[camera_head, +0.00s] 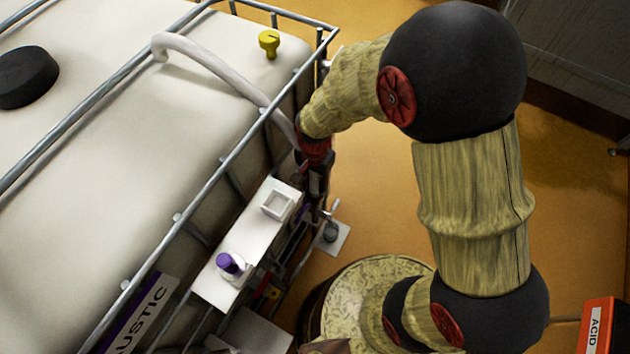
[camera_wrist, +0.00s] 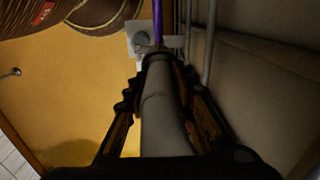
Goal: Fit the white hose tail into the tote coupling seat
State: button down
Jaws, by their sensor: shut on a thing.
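The white hose (camera_head: 207,62) lies over the tote's top and bends down across the cage rail to my gripper (camera_head: 318,195). In the wrist view my gripper (camera_wrist: 161,72) is shut on this hose (camera_wrist: 165,115), whose far end lies between the fingertips. The tote (camera_head: 125,150) is a white caged tank with a "CAUSTIC" label. Beside it, low down, a grey round fitting (camera_head: 331,232) sits on a white plate; it also shows just past the fingertips in the wrist view (camera_wrist: 143,42). I cannot tell whether it is the coupling seat. Contact there is unclear.
A white shelf (camera_head: 211,284) on the tote's side has a square socket (camera_head: 277,205) and a purple-capped part (camera_head: 229,264). The metal cage rail (camera_head: 215,178) runs close to my arm. A red "ACID" container (camera_head: 600,325) is at lower right. Orange floor (camera_head: 370,215) is open beside the tote.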

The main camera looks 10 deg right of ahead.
jog(key=c, duration=1.4)
grip_release()
notch_tip(320, 180, up, 12)
jog(key=shift+r, duration=0.1)
